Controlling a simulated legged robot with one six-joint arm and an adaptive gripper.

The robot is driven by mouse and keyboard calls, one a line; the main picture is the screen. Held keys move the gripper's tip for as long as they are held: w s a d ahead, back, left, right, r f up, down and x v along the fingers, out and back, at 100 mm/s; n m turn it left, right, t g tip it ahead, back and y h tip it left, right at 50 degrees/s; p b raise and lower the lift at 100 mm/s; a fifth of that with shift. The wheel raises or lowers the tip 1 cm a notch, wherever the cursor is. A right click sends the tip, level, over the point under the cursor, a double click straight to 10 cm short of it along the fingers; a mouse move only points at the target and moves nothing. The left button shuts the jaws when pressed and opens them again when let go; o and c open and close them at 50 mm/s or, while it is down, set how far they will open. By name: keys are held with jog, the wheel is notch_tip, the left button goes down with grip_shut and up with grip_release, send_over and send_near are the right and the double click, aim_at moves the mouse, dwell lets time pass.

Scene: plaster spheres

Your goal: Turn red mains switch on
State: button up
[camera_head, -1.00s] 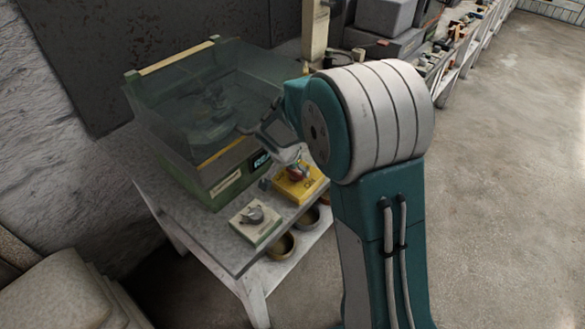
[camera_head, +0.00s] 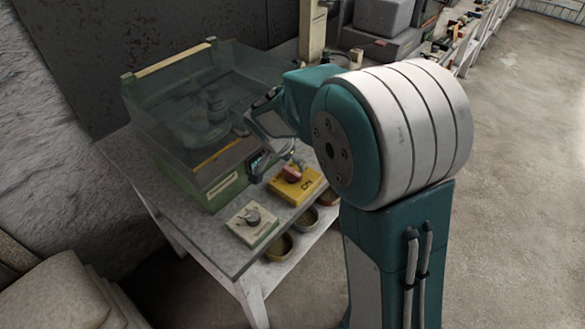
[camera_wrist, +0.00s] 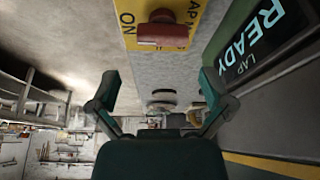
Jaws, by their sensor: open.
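The red mains switch (camera_head: 292,173) sits on a yellow box (camera_head: 301,191) on the table. In the wrist view the red handle (camera_wrist: 163,33) lies crosswise at the top, on the yellow plate (camera_wrist: 128,36) with "ON" to its left and "LAP M..." to its right. My gripper (camera_head: 273,166) is beside the box, between it and the green machine. In the wrist view its two fingers (camera_wrist: 160,88) are spread apart with nothing between them, and the switch lies beyond their tips, untouched. I cannot tell the exact height gap.
The green machine (camera_head: 225,190) with a clear cover stands behind; its display reads "LAP READY" (camera_wrist: 258,40) in the wrist view. A pale box with a grey knob (camera_head: 252,220) sits at the front left. Bowls (camera_head: 280,246) stand on the lower shelf. Open floor lies right.

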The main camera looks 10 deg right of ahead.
jog(key=v, duration=0.6)
jog(key=shift+a, duration=0.4)
jog(key=shift+r, duration=0.1)
jog(key=s+d+r+n+t+y, duration=0.1)
jog(key=s+r+n, duration=0.3)
jog(key=s, duration=0.8)
jog(key=s+d+r+n+t+y, duration=0.1)
jog(key=s+d+r+n+y, duration=0.1)
jog(key=s, duration=1)
jog(key=d+r+n, duration=0.1)
jog(key=r+n, duration=0.1)
jog(key=n, duration=0.1)
jog(key=shift+s+t, duration=0.25)
jog(key=shift+t, duration=0.05)
